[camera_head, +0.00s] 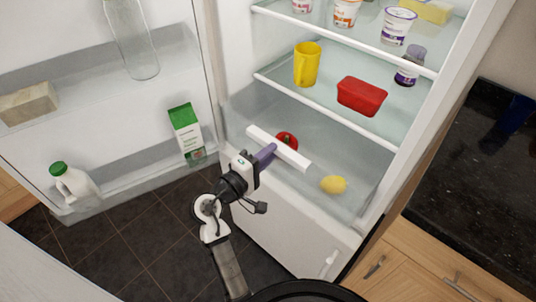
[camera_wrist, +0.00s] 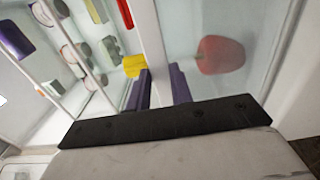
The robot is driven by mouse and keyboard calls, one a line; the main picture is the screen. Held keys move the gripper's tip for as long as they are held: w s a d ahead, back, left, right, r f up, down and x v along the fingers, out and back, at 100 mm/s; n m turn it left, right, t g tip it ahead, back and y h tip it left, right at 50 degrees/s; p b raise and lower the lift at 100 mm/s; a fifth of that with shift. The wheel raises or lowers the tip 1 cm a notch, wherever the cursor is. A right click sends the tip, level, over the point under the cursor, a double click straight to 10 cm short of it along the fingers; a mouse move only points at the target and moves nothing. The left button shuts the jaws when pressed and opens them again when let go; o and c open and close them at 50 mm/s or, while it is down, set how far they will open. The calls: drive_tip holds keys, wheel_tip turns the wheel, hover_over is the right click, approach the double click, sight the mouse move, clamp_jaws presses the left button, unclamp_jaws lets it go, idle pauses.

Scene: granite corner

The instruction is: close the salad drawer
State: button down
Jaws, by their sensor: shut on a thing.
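The salad drawer (camera_head: 312,140) is a clear bin at the bottom of the open fridge, with a white bar (camera_head: 293,156) along it. A red round vegetable (camera_head: 287,138) and a yellow lemon (camera_head: 333,184) show at the drawer. My gripper (camera_head: 266,153) reaches in from the front, and its purple fingers are shut on the white bar near its middle. In the wrist view, the two purple fingers (camera_wrist: 159,88) stand on either side of the bar (camera_wrist: 150,38). The red vegetable (camera_wrist: 221,55) shows right of them. How far the drawer stands out is hard to tell.
The fridge door (camera_head: 95,95) stands open at the left, with a bottle, a milk jug and a green carton on its racks. Above the drawer, shelves hold a yellow mug (camera_head: 307,65), a red box (camera_head: 361,96) and several pots. A dark counter (camera_head: 480,190) stands at the right.

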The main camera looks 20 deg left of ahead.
drive_tip(key=shift+f, duration=0.15)
drive_tip(key=x, duration=1.6)
drive_tip(key=shift+w+d, duration=0.1)
drive_tip(key=shift+w, duration=0.05)
drive_tip(key=c, duration=1.3)
unclamp_jaws()
drive_tip(key=shift+w+f, duration=0.15)
drive_tip(key=shift+f, duration=0.05)
drive_tip(key=shift+r+b+v, duration=0.1)
drive_tip(key=shift+b+v, duration=0.85)
drive_tip(key=shift+v, duration=2.55)
drive_tip(key=shift+r+b+v, duration=0.15)
drive_tip(key=shift+b+v, duration=0.8)
drive_tip(key=shift+v, duration=2.5)
